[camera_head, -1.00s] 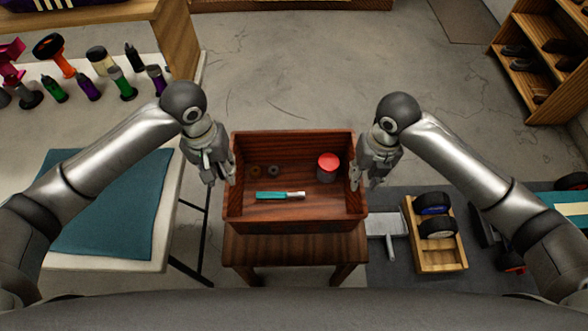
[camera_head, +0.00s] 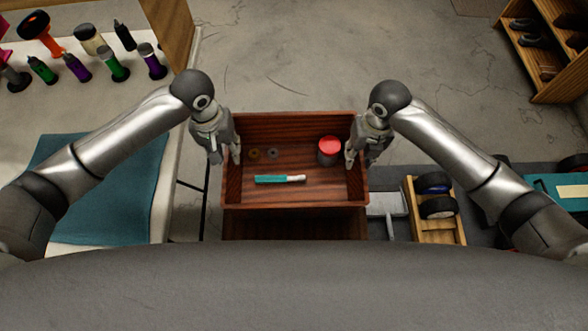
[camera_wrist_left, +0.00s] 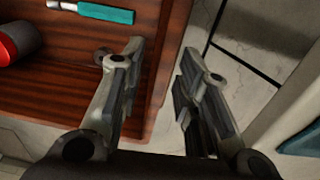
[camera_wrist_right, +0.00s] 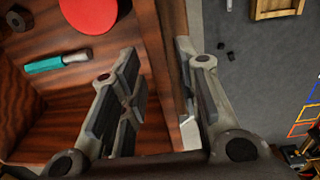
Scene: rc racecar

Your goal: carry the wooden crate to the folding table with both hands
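The wooden crate (camera_head: 295,196) sits in the middle of the head view, over a dark wooden stool (camera_head: 290,225). In the left wrist view (camera_wrist_left: 160,70) and right wrist view (camera_wrist_right: 158,60), the fingers are apart, straddling the wall, with a gap showing. The white folding table (camera_head: 165,190) with a teal mat (camera_head: 95,190) is at the left.
Several bottles and a drill (camera_head: 40,35) stand on a white surface at the upper left. A wooden tray with wheels (camera_head: 435,230) lies at the right on a dark mat. A shelf (camera_head: 545,60) stands at the upper right. Bare floor lies beyond the crate.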

